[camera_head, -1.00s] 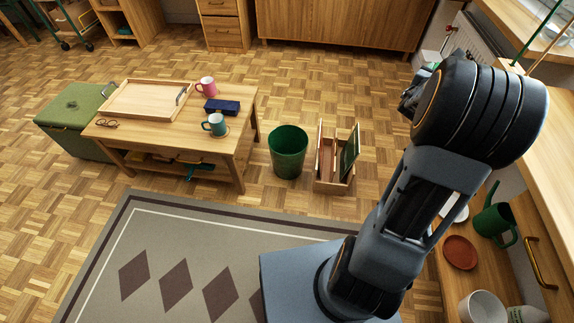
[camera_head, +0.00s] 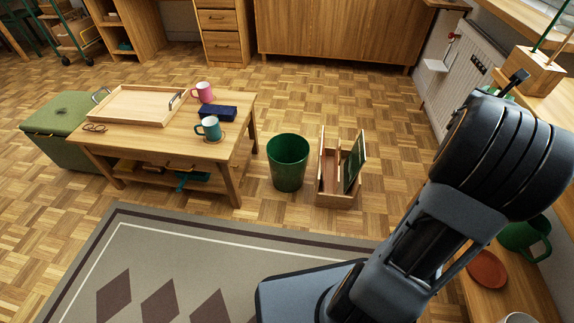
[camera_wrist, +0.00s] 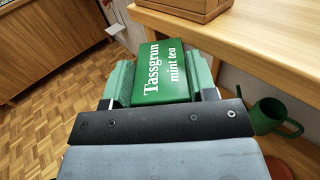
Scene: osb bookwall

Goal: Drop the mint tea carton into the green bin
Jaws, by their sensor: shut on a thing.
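The mint tea carton (camera_wrist: 165,75) is green with white lettering. In the wrist view it sits between the two fingers of my gripper (camera_wrist: 160,84), which is shut on it. In the head view my arm hides most of the gripper; only a bit of green shows at its far side. The green bin (camera_head: 288,163) stands upright on the parquet floor, left of my arm and well apart from the carton. Its inside looks empty from here, though the bottom is dark.
A wooden counter (camera_wrist: 255,45) runs close beside the carton, above a green watering can (camera_wrist: 270,117).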

